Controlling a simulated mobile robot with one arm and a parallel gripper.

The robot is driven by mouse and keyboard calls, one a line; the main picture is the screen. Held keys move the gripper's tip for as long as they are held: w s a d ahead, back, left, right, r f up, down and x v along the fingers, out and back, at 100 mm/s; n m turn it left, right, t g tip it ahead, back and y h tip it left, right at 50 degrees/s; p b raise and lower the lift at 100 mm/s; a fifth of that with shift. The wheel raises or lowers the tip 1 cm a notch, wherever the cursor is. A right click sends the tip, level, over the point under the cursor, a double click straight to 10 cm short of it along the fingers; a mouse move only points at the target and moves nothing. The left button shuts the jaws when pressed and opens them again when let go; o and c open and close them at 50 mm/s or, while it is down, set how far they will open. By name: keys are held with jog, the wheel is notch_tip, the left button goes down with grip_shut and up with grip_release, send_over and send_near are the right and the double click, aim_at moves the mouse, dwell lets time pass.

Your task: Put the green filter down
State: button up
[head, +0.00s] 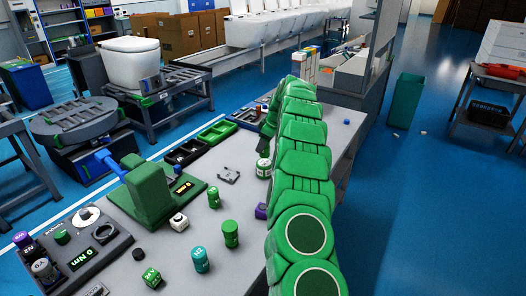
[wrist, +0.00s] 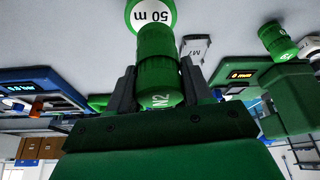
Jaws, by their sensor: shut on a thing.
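My gripper (wrist: 160,85) is shut on the green filter (wrist: 158,55), a ribbed green cylinder with a white mark that looks like "N2". One dark finger is on each side of it. Just beyond it in the wrist view is a green piece with a white "50 m" label (wrist: 152,14). I cannot tell whether the two touch. In the head view my green arm reaches over the grey table (head: 215,262), and my gripper (head: 264,150) is mostly hidden behind it. A green can with a white label (head: 263,168) shows just below the gripper.
Green cylinders (head: 231,234) and a teal one (head: 200,260) stand at the front of the table. A green device with a display (head: 150,195) stands at the left, with black and green trays (head: 217,130) behind. A small flat bracket (head: 229,175) lies mid-table among bare patches.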

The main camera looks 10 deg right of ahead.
jog(key=shift+w+f, duration=0.3)
jog(key=shift+f, duration=0.1)
jog(key=shift+s+f, duration=0.1)
jog(key=shift+f, duration=1.3)
jog(key=shift+f, duration=0.1)
jog(key=o, duration=1.1)
jog(key=shift+c, duration=0.2)
